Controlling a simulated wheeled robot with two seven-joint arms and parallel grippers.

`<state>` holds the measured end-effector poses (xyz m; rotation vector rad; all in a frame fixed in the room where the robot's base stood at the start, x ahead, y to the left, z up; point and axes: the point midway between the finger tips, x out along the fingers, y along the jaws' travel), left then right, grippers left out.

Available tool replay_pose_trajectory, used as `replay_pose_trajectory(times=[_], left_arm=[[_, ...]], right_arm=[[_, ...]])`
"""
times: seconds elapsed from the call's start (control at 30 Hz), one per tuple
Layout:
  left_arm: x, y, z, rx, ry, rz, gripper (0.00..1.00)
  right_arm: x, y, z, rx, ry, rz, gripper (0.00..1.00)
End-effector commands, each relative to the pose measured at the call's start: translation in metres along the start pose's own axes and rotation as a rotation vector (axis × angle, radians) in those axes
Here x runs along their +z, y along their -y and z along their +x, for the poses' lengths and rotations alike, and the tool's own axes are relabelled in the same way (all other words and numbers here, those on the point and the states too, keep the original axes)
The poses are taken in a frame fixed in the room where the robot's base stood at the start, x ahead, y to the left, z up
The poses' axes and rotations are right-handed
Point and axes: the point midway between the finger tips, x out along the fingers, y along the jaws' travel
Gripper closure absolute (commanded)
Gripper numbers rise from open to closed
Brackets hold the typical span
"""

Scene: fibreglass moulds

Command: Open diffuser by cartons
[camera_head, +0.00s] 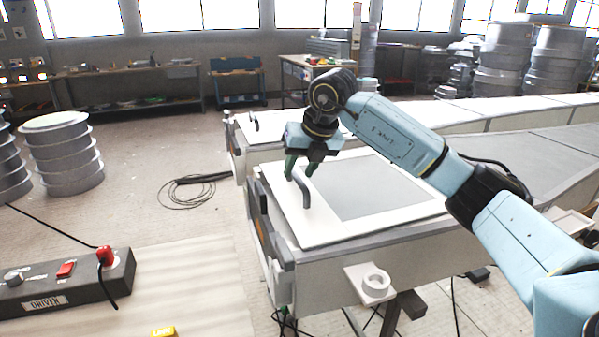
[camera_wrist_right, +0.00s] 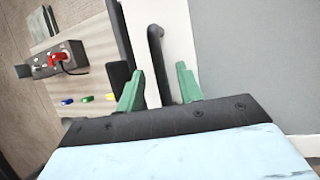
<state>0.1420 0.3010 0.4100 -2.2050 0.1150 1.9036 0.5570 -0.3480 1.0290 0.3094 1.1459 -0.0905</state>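The likely diffuser is a long pale box whose flat lid (camera_head: 385,190) has a white frame and a grey middle; it lies flat on top. A dark curved handle (camera_head: 304,190) stands on the lid's left side; it also shows in the right wrist view (camera_wrist_right: 158,60). My right gripper (camera_head: 297,168) is at the handle, pointing down. In the right wrist view its green fingers (camera_wrist_right: 160,85) are apart, with the handle between them and a gap on each side. My left gripper is not in view. I cannot make out any cartons.
A second long box with a similar handle (camera_head: 254,122) lies behind. A black control box (camera_head: 65,282) with a red plug stands front left. Stacked grey rings (camera_head: 62,155) stand at left. A coiled cable (camera_head: 190,190) lies on the otherwise open floor.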

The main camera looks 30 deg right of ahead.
Motion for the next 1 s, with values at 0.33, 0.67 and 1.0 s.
replay_pose_trajectory(times=[0.33,0.67,1.0], left_arm=[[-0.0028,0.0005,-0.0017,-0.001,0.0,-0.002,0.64],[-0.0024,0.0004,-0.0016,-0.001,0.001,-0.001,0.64],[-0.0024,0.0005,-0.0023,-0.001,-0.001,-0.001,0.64]], right_arm=[[-0.0001,-0.0003,0.0075,0.0,0.0,-0.001,0.64],[0.0,-0.0002,0.0071,0.0,0.0,-0.001,1.0],[0.0006,-0.0003,0.0068,0.001,0.0,-0.003,1.0]])
